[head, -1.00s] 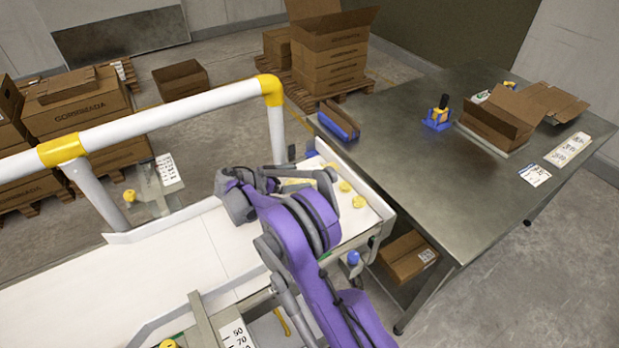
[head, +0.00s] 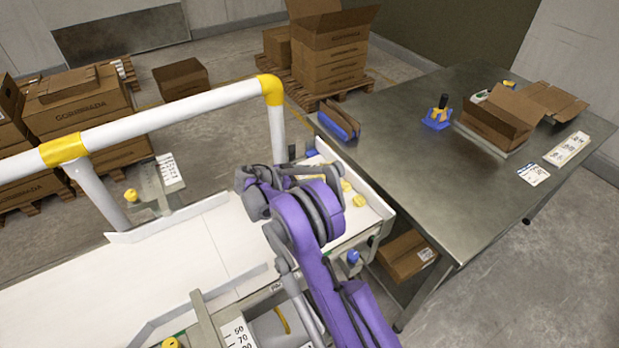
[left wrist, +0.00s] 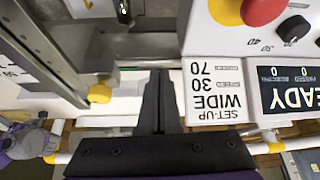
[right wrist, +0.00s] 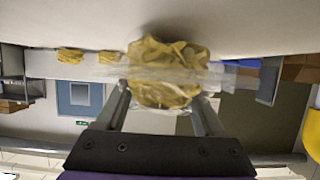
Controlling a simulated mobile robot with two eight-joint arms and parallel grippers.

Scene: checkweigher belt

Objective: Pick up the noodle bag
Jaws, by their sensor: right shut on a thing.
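The noodle bag (right wrist: 168,72), a clear bag of yellow noodles, is between the two fingers of my right gripper (right wrist: 165,112) in the right wrist view. The fingers are shut on it, one at each side. In the head view my right arm reaches over the far end of the white belt, and its wrist and links hide the bag. My left gripper (left wrist: 160,100) shows only in the left wrist view, its dark fingers together and empty in front of the control panel.
Yellow pieces (head: 359,201) lie on the belt end (head: 378,212) beside my right arm. A white guard rail (head: 170,112) with yellow joints runs behind the belt. A steel table (head: 400,140) stands right, holding an open carton (head: 495,120) and a blue-bottomed holder (head: 338,122).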

